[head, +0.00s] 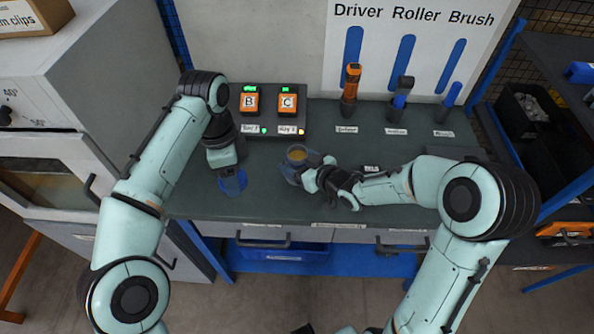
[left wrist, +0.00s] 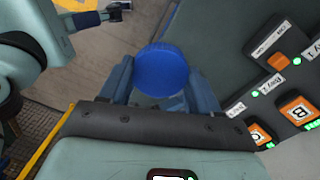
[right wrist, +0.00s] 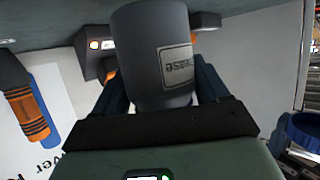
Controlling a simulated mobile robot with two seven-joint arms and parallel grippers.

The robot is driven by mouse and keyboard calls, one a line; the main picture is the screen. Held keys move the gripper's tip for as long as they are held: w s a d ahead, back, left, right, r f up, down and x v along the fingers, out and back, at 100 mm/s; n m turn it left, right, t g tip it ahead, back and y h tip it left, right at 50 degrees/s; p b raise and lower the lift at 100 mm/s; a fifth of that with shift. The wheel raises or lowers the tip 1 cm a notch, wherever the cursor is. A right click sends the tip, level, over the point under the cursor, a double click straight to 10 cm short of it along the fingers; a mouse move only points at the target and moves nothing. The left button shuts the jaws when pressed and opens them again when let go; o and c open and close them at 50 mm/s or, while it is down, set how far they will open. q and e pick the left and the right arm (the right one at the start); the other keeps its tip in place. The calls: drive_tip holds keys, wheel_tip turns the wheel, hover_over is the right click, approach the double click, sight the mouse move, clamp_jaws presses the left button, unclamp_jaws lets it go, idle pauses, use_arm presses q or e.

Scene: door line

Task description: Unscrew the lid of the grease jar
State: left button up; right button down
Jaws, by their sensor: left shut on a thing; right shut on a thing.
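The grease jar (head: 297,153) is a grey pot, open at the top with yellowish grease inside. My right gripper (head: 303,170) is shut on it from the front; in the right wrist view the jar (right wrist: 150,50) sits between the fingers, its label facing the camera. The blue lid (head: 232,183) is apart from the jar, to its left. My left gripper (head: 227,172) is shut on the lid and points down over the bench's front part. In the left wrist view the round, ridged lid (left wrist: 163,70) sits between the fingertips.
The dark bench (head: 350,225) carries a charger block (head: 272,112) at the back with orange batteries marked B and C. An orange driver (head: 350,85), a roller (head: 400,95) and a brush (head: 447,103) stand at the back right. The bench left of the lid is clear.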

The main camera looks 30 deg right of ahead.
drive_tip(key=shift+f, duration=1.35)
drive_tip(key=shift+f, duration=0.2)
unclamp_jaws()
